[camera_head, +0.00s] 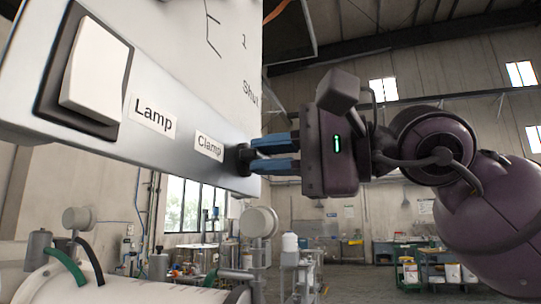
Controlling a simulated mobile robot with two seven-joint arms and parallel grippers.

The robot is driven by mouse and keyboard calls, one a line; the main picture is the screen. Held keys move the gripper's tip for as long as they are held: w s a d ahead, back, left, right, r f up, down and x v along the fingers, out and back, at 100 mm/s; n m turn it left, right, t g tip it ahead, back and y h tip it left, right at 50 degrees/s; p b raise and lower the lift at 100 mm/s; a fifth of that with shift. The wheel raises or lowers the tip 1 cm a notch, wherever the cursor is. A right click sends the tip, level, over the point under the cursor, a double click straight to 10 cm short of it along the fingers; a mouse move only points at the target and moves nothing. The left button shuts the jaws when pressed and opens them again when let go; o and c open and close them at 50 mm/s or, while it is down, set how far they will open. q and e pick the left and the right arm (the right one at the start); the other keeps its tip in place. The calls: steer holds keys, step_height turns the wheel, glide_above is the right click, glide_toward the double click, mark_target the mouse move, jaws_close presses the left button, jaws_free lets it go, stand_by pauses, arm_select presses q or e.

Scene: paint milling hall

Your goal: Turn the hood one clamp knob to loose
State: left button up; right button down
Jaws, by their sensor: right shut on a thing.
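The hood's front panel (185,117) fills the upper left of the head view. A small black clamp knob (243,156) sticks out at the panel's right end, beside the "Clamp" label (209,146). My right gripper (258,155) reaches in from the right with its two blue fingers level, one above the other. It is shut on the clamp knob, and the fingertips hide part of it. Which way the knob is turned cannot be made out. My left gripper is not in view.
A white rocker switch (94,70) sits by the "Lamp" label (152,114) on the same panel. Below are a white drum-shaped machine (120,288) with hoses and pipe fittings. Carts with buckets and benches stand far back; open floor lies between.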

steer(key=c, duration=1.1)
jaws_free()
steer(key=shift+c, duration=0.2)
steer(key=shift+d, duration=0.1)
steer(key=b+v, duration=0.1)
steer(key=v, duration=0.9)
steer(key=shift+s+d, duration=0.15)
steer(key=shift+d, duration=0.15)
